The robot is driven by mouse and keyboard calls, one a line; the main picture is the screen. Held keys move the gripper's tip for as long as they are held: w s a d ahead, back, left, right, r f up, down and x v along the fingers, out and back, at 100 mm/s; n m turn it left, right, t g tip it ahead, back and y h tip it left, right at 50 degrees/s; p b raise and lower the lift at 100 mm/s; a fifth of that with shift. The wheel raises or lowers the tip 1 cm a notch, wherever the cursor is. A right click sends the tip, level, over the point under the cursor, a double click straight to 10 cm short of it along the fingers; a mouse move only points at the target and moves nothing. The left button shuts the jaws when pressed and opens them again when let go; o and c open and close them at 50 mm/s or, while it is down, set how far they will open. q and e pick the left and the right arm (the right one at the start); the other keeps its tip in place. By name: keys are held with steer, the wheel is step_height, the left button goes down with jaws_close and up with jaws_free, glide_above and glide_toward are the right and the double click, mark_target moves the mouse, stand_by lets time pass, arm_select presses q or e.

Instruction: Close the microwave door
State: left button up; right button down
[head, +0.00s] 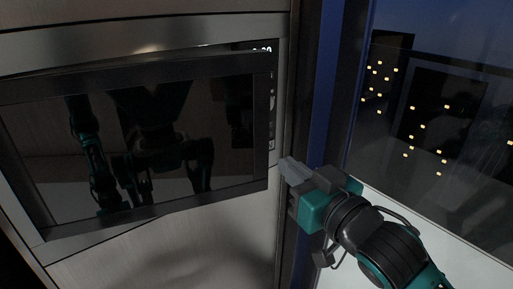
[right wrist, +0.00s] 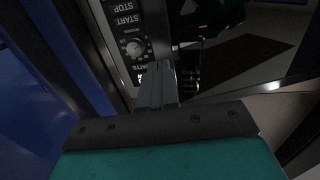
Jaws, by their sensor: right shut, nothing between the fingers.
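The microwave door (head: 155,215) is a dark glass panel in a dark metal frame, in the left half of the head view. It stands a little out from the microwave's front, slightly tilted against the cabinet lines, and reflects my body. Part of the microwave control panel (head: 272,100) shows past the door's right edge. In the right wrist view the panel (right wrist: 128,30) shows a dial and START and STOP labels. My right gripper (head: 287,168) is shut and empty, just right of the door's lower right corner; contact cannot be told. My left gripper shows only as a reflection.
A metallic cabinet (head: 200,250) surrounds the microwave. A blue upright frame (head: 318,110) stands right of it, close to my right gripper. Further right is a window (head: 440,70) with lit dots outside, above a pale surface (head: 465,235).

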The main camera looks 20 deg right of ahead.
mark_target(262, 145)
steer(key=x, duration=1.1)
steer(key=shift+w+b, duration=0.1)
steer(key=shift+b, duration=0.3)
arm_select(q)
steer(key=shift+w+f, duration=0.3)
steer(key=shift+f, duration=0.3)
arm_select(e)
steer(key=shift+w+a, duration=0.2)
steer(key=shift+w, duration=0.35)
